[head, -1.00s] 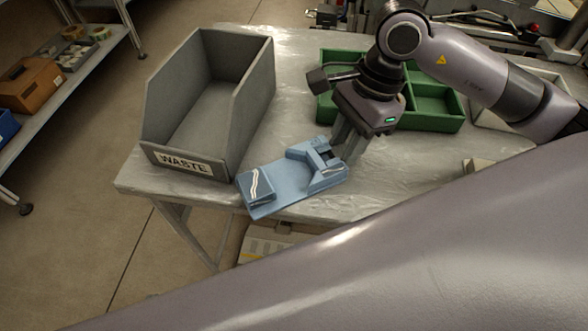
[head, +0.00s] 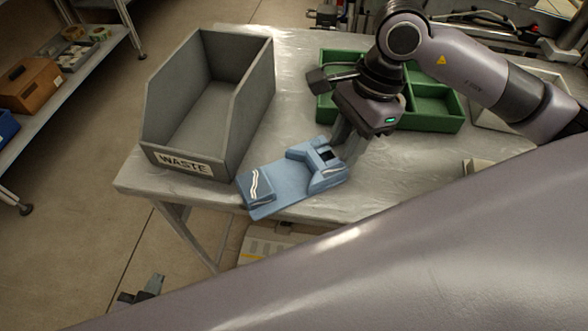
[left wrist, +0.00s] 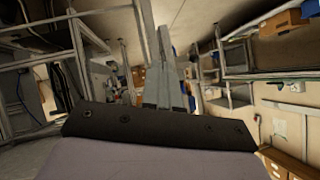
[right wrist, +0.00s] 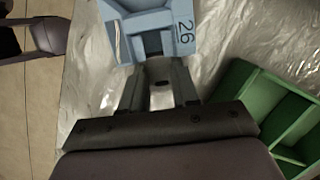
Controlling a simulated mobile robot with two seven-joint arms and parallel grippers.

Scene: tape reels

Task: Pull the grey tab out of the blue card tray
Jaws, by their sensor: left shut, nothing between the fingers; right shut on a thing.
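The blue card tray (head: 283,184) lies at the table's front edge, right of the waste bin. It also shows at the top of the right wrist view (right wrist: 146,22), with "26" on it and a dark slot facing me. My right gripper (head: 346,146) is low beside the tray's slot end. In the right wrist view its fingers (right wrist: 158,70) are shut on a small grey piece, apparently the grey tab, largely hidden between the fingertips. My left gripper (head: 154,284) is off the table at the lower left. In the left wrist view its fingers (left wrist: 165,50) are together and empty.
An open grey bin marked WASTE (head: 149,155) stands left of the tray. A green divided tray (head: 437,125) sits behind my right gripper. The table (head: 290,100) is bare between bin and green tray. A shelf (head: 75,85) with boxes stands at the far left.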

